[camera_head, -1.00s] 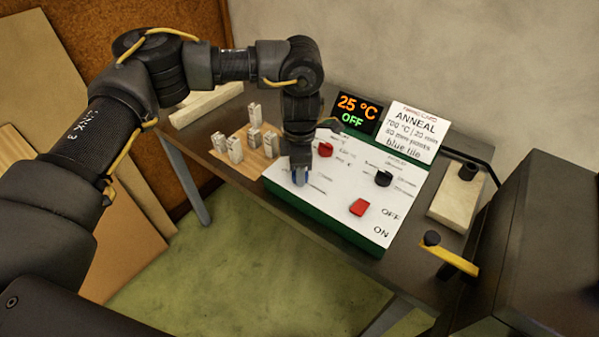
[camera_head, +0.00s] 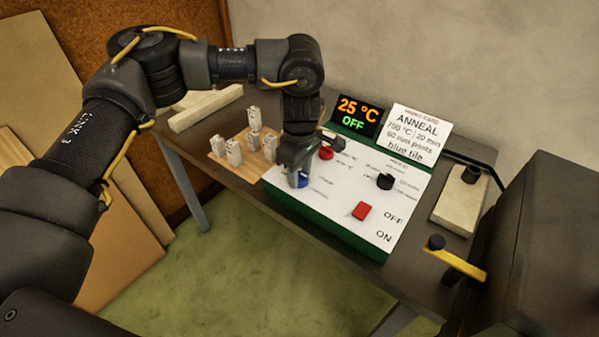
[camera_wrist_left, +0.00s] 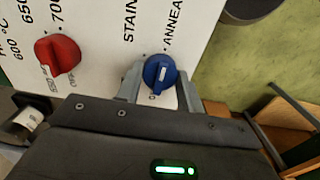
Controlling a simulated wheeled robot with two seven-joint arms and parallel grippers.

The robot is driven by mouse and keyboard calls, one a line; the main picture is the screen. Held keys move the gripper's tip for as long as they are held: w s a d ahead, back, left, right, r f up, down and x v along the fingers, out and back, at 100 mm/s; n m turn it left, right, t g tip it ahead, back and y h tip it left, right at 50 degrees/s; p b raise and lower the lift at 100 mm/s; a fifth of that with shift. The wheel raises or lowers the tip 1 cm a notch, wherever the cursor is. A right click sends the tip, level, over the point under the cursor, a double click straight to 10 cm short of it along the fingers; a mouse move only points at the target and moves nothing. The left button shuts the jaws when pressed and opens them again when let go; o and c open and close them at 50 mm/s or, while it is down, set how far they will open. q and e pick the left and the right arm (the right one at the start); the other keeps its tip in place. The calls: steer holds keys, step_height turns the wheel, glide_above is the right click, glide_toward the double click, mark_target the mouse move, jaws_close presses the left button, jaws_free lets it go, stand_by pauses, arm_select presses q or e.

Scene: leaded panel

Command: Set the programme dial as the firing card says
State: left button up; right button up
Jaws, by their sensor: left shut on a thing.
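The firing card (camera_head: 415,135) stands upright at the panel's back and reads ANNEAL, 700 °C, 20 min, blue tile; one line is blurred. The blue programme dial (camera_head: 300,181) is at the panel's left front. It also shows in the left wrist view (camera_wrist_left: 160,75), beside the labels STAIN and ANNEAL; its white mark points roughly up that picture, but I cannot tell the exact setting. My left gripper (camera_head: 297,176) is shut on the blue dial, one finger on each side in the wrist view (camera_wrist_left: 158,85). My right gripper is out of view.
The white panel (camera_head: 335,205) also carries a red knob (camera_head: 326,153), a black knob (camera_head: 385,181) and a red switch (camera_head: 361,211). The display (camera_head: 358,113) reads 25 °C, OFF. Small pale blocks (camera_head: 234,152) stand left of the panel. A dark box (camera_head: 550,240) is at right.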

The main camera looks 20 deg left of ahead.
mark_target(300, 173)
arm_select(q)
steer(key=shift+r, duration=0.1)
stand_by(0.4)
steer(key=o, duration=1)
step_height(300, 173, up, 11)
steer(key=shift+b, duration=0.35)
